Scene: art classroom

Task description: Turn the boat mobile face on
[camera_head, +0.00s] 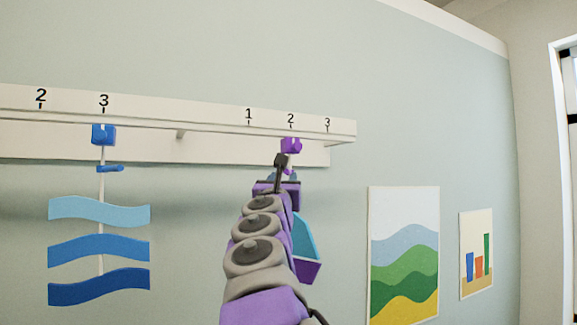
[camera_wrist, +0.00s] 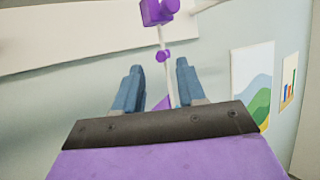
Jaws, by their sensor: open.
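The boat mobile hangs from a purple clip (camera_head: 291,146) below the mark 2 on the right part of the white rail (camera_head: 215,118). Part of its boat, a purple and light-blue piece (camera_head: 307,250), shows to the right of my arm; the rest is hidden behind the arm. In the wrist view the purple clip (camera_wrist: 158,11) is at the top, with a white rod and a small purple knob (camera_wrist: 163,56) below it. My gripper (camera_wrist: 156,82) is open, its blue fingers on either side of the rod, with gaps visible. It is mostly hidden in the head view.
A wave mobile (camera_head: 99,248) with several blue strips hangs from a blue clip (camera_head: 103,134) at left, under a mark 3. A hill picture (camera_head: 404,255) and a smaller picture (camera_head: 476,254) are on the wall at right. The wall between the mobiles is clear.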

